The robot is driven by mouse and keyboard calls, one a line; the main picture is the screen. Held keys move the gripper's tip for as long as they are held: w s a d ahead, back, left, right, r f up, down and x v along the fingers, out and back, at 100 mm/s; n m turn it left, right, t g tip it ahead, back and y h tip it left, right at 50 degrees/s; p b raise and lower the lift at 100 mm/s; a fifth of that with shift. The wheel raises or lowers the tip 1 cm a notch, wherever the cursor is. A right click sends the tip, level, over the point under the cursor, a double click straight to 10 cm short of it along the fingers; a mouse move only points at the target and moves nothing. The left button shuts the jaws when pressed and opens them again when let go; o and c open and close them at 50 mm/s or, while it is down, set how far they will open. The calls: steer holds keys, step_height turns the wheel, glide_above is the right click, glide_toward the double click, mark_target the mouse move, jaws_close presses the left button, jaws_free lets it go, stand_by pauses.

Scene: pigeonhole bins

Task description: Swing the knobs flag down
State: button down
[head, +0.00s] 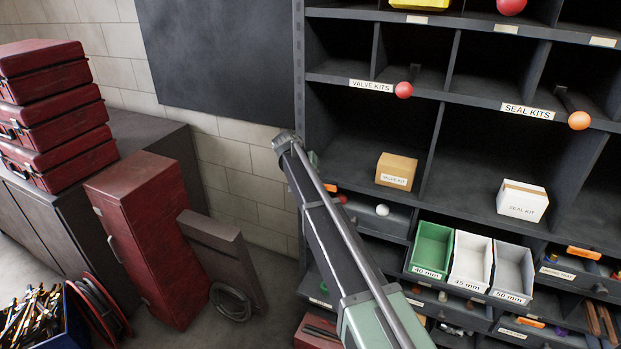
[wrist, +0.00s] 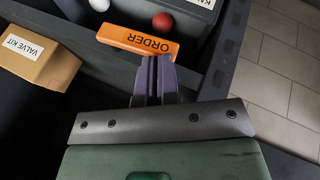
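The orange flag (wrist: 138,41) marked ORDER is at the top of the wrist view, upside down there, at the edge of a grey bin (wrist: 196,22) whose label starts with KN. A red knob (wrist: 163,21) and a white knob (wrist: 99,4) show beside it. In the head view a bit of the flag (head: 330,187) shows beside my arm, near a red knob (head: 342,199) and a white one (head: 382,210). My gripper (wrist: 155,60) has its fingers together, tips at the flag's near edge. I cannot tell whether they touch. My arm hides the gripper in the head view.
A valve kit box (head: 396,172) stands on the shelf close by and fills the left of the wrist view (wrist: 35,55). Red and orange balls (head: 404,90) stick out from the shelf above. Green, white and grey trays (head: 432,251) sit to the right.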

steer(key=a+r+p, duration=0.8)
steer(key=a, duration=0.2)
steer(key=s+d+f+y, duration=0.1)
steer(key=s+d, duration=0.5)
steer(key=s, duration=0.7)
steer(key=s+d+f+n+g+y, duration=0.1)
steer(key=s+d+y, duration=0.2)
steer(key=s, duration=1.1)
steer(key=s+d+f+n+g+y, duration=0.1)
steer(key=s+d+y, duration=0.1)
steer(key=s+d, duration=0.8)
steer(key=s, duration=0.4)
steer(key=shift+s+f, duration=0.2)
steer(key=shift+f, duration=0.05)
